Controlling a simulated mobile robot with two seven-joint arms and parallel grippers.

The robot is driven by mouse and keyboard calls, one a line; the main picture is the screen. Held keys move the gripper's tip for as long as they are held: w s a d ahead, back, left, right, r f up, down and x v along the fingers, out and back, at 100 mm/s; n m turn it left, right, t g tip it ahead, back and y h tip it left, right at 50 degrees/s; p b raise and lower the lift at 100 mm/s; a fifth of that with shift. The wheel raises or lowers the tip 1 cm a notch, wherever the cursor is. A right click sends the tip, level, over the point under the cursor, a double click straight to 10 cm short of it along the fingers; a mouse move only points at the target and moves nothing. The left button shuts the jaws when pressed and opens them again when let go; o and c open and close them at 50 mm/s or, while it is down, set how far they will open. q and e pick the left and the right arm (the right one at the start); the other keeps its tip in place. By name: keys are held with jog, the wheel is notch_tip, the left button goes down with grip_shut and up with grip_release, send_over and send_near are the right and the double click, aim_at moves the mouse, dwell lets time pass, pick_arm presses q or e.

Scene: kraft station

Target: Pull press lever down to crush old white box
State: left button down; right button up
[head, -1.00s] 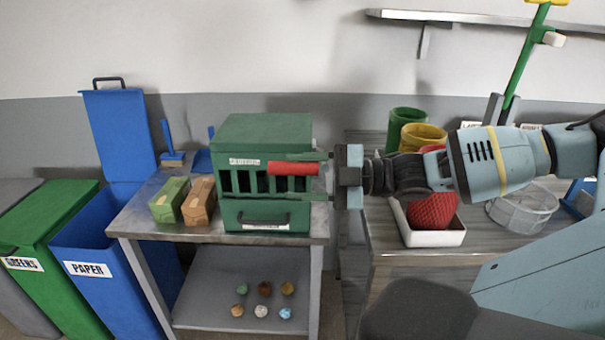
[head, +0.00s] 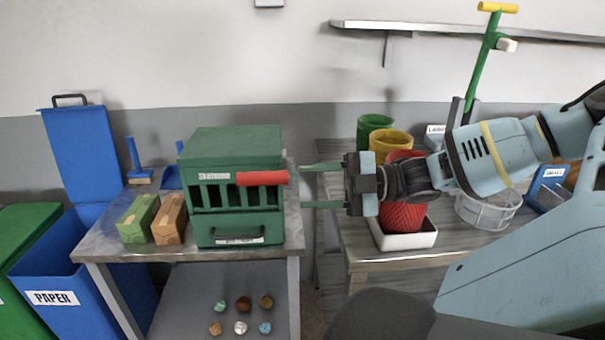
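A tall green lever (head: 482,68) with a yellow crossbar grip (head: 497,7) stands upright at the back right, tilted slightly; its foot is hidden behind my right arm. A small white block (head: 507,45) is on its upper part. I cannot make out an old white box. My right gripper (head: 321,186) points left with its two green fingers spread and nothing between them. It is just right of a green slotted machine (head: 235,145) with a red handle (head: 262,178), apart from that handle and far from the lever. My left gripper is not in view.
A green box (head: 138,219) and a brown box (head: 170,219) sit on the left table. A blue paper bin (head: 60,292) stands at far left. On the right table, a red mesh (head: 403,217) sits in a white tray (head: 408,240), near a wire basket (head: 490,210).

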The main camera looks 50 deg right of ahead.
jog(key=shift+s+d, duration=0.1)
pick_arm(q)
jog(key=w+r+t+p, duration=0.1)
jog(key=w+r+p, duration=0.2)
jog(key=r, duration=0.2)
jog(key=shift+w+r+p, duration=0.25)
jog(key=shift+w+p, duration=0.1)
jog(key=shift+p, duration=0.05)
pick_arm(e)
jog(key=v, duration=0.8)
jog(key=shift+s+d, duration=0.2)
jog(key=shift+s, duration=0.05)
jog(key=shift+f, duration=0.1)
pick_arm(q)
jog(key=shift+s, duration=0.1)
